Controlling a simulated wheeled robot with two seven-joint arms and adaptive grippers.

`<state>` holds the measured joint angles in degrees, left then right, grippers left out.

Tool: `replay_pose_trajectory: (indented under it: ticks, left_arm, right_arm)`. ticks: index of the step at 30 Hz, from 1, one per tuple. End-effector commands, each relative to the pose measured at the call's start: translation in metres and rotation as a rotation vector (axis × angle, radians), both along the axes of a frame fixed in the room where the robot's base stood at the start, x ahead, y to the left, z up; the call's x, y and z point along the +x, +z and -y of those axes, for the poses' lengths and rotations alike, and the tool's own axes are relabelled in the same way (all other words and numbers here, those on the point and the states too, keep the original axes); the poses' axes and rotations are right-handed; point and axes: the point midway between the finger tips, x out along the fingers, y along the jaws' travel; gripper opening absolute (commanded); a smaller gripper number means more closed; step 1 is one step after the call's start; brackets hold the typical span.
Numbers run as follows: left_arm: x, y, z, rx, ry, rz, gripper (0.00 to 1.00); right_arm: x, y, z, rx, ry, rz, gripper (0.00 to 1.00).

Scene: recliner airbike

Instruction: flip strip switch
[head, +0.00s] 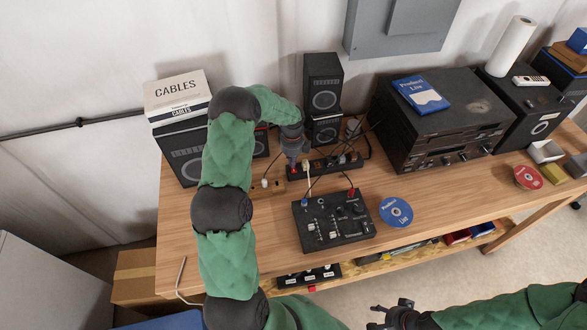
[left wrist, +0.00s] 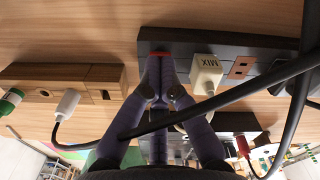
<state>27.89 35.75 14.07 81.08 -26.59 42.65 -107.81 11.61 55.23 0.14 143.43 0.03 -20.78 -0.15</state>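The black power strip (head: 350,160) lies on the wooden table, with several plugs and cables along it. Its red switch (head: 292,167) is at the strip's left end. In the left wrist view the strip (left wrist: 215,43) runs across the top right, and the red switch (left wrist: 157,54) shows as a thin line at the fingertips. My left gripper (head: 292,162) is shut and empty, with its tips together right at the switch (left wrist: 160,62); whether they touch it is unclear. The switch is mostly hidden by the fingers. My right gripper (head: 385,318) is at the bottom edge, away from the strip.
A white plug marked MIX (left wrist: 206,72) sits beside the fingers, and a black cable crosses in front of them. A wooden socket block (left wrist: 75,82) lies left. A black mixer (head: 333,220) stands in front, speakers (head: 323,82) behind, a stereo (head: 440,120) right.

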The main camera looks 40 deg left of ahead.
Motion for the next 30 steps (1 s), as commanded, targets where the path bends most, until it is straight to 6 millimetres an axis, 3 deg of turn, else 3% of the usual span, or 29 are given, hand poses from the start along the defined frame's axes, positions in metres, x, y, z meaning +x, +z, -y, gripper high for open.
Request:
replay_pose_trajectory:
  ticks: [30]
  left_arm:
    - [0.000, 0.068, 0.000, 0.001, -0.001, 0.001, 0.00]
  right_arm:
    - [0.000, 0.039, 0.000, 0.000, 0.000, 0.000, 0.55]
